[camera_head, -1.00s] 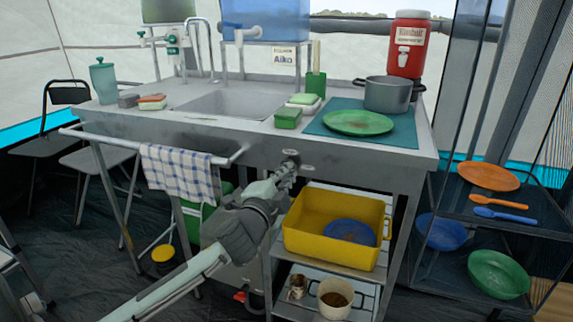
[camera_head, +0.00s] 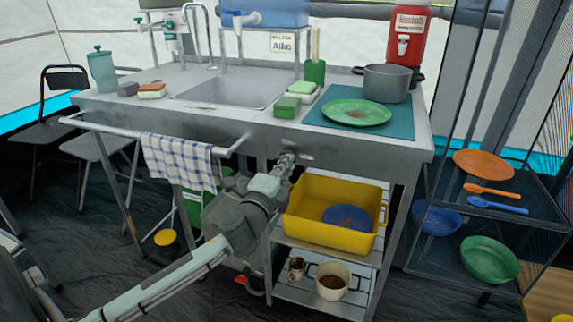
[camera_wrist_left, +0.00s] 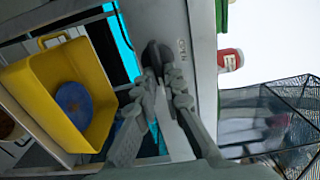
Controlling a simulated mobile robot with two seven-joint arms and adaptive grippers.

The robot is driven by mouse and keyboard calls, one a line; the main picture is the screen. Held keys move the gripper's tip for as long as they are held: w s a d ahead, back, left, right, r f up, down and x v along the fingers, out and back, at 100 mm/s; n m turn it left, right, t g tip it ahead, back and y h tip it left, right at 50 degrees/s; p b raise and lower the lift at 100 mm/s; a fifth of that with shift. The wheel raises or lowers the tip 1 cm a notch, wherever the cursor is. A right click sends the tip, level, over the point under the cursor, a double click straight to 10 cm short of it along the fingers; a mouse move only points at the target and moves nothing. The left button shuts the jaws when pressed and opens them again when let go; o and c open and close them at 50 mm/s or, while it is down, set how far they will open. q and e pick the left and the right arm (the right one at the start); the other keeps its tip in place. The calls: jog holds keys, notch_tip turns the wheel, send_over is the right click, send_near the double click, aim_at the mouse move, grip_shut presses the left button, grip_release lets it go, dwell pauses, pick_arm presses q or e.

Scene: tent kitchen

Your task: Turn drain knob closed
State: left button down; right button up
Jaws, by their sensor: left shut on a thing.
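The drain knob (camera_wrist_left: 152,53) is a small dark handle on the grey metal front panel of the sink unit, seen in the left wrist view. Lettering that seems to read OPEN (camera_wrist_left: 182,48) is printed on the panel beside it. My left gripper (camera_wrist_left: 164,72) has its fingers on either side of the knob and is shut on it. In the head view my left gripper (camera_head: 286,158) reaches up to the front panel (camera_head: 262,139) under the sink basin (camera_head: 229,93) and mostly hides the knob. My right gripper is not in view.
A towel rail with a checked towel (camera_head: 178,160) sticks out left of my gripper. A yellow tub (camera_head: 318,233) stands on the shelf just right of and below it. A pot (camera_head: 387,84) and green plate (camera_head: 357,112) are on the counter.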

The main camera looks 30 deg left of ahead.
pick_arm(q)
jog(key=c, duration=1.6)
grip_release()
jog(key=shift+s, duration=0.1)
jog(key=v, duration=1.1)
jog(key=shift+s, duration=0.4)
jog(key=shift+f, duration=0.1)
